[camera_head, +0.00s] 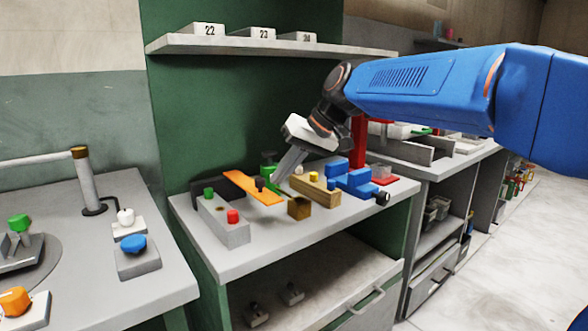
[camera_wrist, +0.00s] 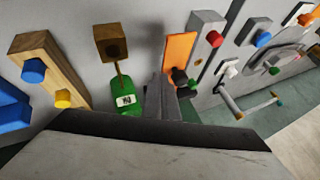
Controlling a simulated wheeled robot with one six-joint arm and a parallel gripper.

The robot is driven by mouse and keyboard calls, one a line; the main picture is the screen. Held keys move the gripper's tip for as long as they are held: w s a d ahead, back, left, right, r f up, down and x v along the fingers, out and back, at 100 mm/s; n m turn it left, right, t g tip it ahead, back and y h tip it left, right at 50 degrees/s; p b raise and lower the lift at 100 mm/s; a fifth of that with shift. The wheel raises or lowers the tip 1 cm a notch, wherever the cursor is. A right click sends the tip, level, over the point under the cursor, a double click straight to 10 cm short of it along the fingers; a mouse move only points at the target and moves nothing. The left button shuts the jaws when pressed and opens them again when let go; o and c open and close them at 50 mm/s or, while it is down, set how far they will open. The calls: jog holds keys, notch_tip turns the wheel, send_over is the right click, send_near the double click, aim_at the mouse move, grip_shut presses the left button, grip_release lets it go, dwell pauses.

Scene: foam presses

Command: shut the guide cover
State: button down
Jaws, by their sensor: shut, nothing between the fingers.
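An orange flat plate (camera_head: 250,190), which looks like the guide cover, lies beside a black block (camera_head: 232,186) on the grey bench. Whether the cover is fully closed I cannot tell. My gripper (camera_head: 281,179) is shut and empty, pointing down at a slant close to the plate's right end. Its fingers also show in the wrist view (camera_wrist: 159,80); contact is unclear.
A grey box with red and green buttons (camera_head: 224,225) stands left of the plate. A brown cube (camera_head: 299,208), a wooden block (camera_head: 319,191) and a blue vise (camera_head: 352,181) stand to the right. A green labelled part (camera_wrist: 126,97) is close to the fingers. The bench's front strip is clear.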

jog(key=shift+s+a, duration=0.2)
jog(key=shift+a, duration=0.35)
jog(key=s+a, duration=0.5)
jog(key=a, duration=0.3)
jog(key=shift+s, duration=0.3)
jog(key=shift+a, duration=0.1)
